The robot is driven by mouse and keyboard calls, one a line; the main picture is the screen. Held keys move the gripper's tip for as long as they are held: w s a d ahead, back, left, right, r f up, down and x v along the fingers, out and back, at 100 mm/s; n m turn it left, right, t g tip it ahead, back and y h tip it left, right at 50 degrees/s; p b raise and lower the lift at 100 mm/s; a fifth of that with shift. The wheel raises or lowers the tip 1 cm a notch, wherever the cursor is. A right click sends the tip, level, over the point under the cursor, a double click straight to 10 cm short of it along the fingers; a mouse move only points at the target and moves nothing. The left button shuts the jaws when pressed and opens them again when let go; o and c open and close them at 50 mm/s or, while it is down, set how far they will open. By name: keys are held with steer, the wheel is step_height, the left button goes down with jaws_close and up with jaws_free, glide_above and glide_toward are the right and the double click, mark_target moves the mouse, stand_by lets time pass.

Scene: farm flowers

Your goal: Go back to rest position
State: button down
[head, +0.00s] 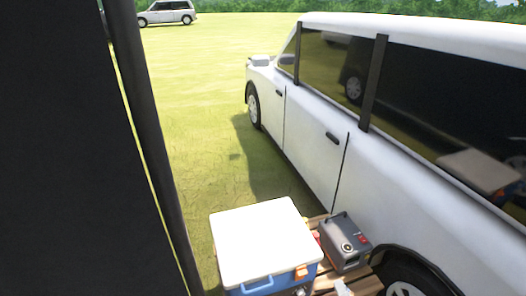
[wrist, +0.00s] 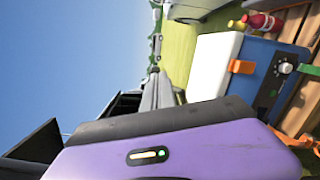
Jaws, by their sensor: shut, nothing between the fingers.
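My gripper (wrist: 157,78) shows in the wrist view as narrow grey fingers closed together, rising from a dark band above a purple casing (wrist: 180,155) with a small lit indicator. Nothing is seen between the fingers. The picture from the wrist is turned on its side, with sky at the left and ground at the right. In the head view I cannot make out my gripper.
A blue cooler with a white lid (head: 262,230) stands by wooden slats (head: 325,283), beside a grey box device (head: 345,243). A white van (head: 310,140) fills the right side. Red and yellow bottles (wrist: 262,22) show in the wrist view. Open grass (head: 195,110) lies beyond.

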steer(key=s+r+m+g+h, duration=0.1)
steer(key=s+r+m, duration=0.2)
steer(key=s+m, duration=0.5)
steer(key=s+r+m+g+h, duration=0.1)
steer(key=s+r+m, duration=0.2)
steer(key=s+m, duration=0.5)
steer(key=s+r+m+h, duration=0.1)
steer(key=s+r+m, duration=0.2)
steer(key=s+m, duration=0.5)
steer(key=s, duration=0.9)
steer(key=shift+s+d+r+g+h, duration=0.25)
steer(key=shift+d+r+g+h, duration=0.05)
steer(key=shift+d+g+h, duration=0.1)
